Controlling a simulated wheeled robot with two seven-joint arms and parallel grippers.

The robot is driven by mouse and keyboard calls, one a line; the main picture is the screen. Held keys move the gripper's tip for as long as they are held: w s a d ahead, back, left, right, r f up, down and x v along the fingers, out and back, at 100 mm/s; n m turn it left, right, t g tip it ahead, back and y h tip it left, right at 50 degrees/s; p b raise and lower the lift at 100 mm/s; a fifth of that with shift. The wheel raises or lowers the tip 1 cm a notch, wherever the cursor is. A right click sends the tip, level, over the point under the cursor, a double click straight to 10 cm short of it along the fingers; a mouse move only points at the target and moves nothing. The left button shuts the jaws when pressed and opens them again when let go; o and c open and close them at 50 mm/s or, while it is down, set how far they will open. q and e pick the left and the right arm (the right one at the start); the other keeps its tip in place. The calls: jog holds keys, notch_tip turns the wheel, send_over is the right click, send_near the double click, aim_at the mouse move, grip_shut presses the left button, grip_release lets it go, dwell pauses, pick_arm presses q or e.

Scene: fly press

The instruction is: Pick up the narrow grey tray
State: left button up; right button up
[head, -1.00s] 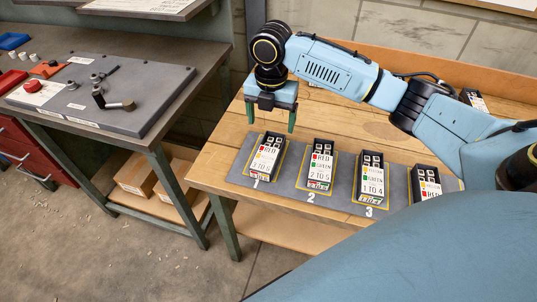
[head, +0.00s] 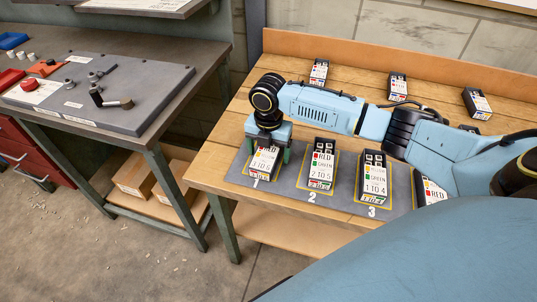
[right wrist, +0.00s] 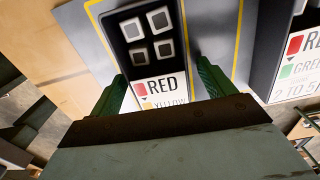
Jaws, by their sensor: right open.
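A narrow dark grey tray (head: 263,163) with small pale square-topped pieces and a white label reading RED stands on spot 1 of the grey mat. In the right wrist view this tray (right wrist: 150,35) shows its pieces and the top of its label. My right gripper (head: 267,152) is open above it, pointing down. Its green fingers stand on either side of the tray's label end in the right wrist view (right wrist: 162,78); I cannot tell whether they touch it. Similar trays stand on spot 2 (head: 321,165) and spot 3 (head: 372,178). My left gripper is out of view.
The grey mat (head: 341,190) lies along the front of a wooden bench (head: 225,140). Another tray (head: 428,190) stands at its right end. Several more stand at the back (head: 319,72). A separate table (head: 150,55) with a grey panel is at left.

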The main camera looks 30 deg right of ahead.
jog(key=shift+r, duration=0.1)
jog(key=c, duration=1.1)
